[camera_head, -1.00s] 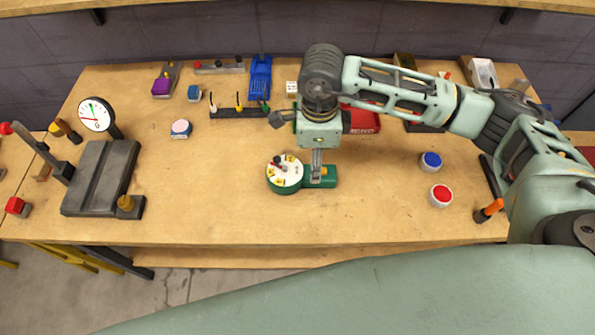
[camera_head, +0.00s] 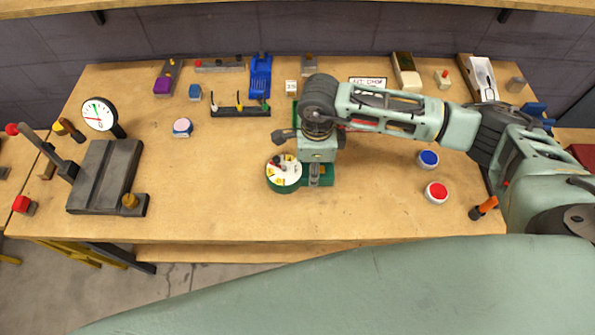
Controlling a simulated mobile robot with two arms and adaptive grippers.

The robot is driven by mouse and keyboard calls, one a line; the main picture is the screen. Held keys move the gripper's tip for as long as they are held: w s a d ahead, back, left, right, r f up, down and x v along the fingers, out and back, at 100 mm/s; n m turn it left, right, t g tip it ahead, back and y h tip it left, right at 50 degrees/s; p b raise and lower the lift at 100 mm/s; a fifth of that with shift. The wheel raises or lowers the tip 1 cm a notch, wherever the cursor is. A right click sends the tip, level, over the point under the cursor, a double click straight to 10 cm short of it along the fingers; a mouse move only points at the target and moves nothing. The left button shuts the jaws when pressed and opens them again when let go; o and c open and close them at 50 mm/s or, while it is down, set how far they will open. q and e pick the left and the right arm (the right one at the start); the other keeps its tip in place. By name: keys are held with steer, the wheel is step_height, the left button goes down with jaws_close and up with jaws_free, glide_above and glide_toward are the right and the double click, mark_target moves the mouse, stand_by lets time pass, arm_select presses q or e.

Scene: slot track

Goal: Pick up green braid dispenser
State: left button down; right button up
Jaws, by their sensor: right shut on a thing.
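The green braid dispenser (camera_head: 285,186) lies on the table near its front middle. It has a round green body with a white dial face carrying yellow marks and a red-and-black knob, and a green block on its right side. My right gripper (camera_head: 314,179) points down over that green block and is shut on it. The gripper body hides part of the block. The dispenser appears to rest on the table. My left gripper is not in view.
A dark grooved block (camera_head: 104,176) with a dial gauge (camera_head: 99,114) stands at left. A blue button (camera_head: 428,159) and a red button (camera_head: 436,192) are at right. A black rack (camera_head: 240,110) stands behind.

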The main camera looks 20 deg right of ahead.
steer(key=c, duration=0.6)
steer(key=shift+o, duration=0.2)
steer(key=shift+r, duration=0.15)
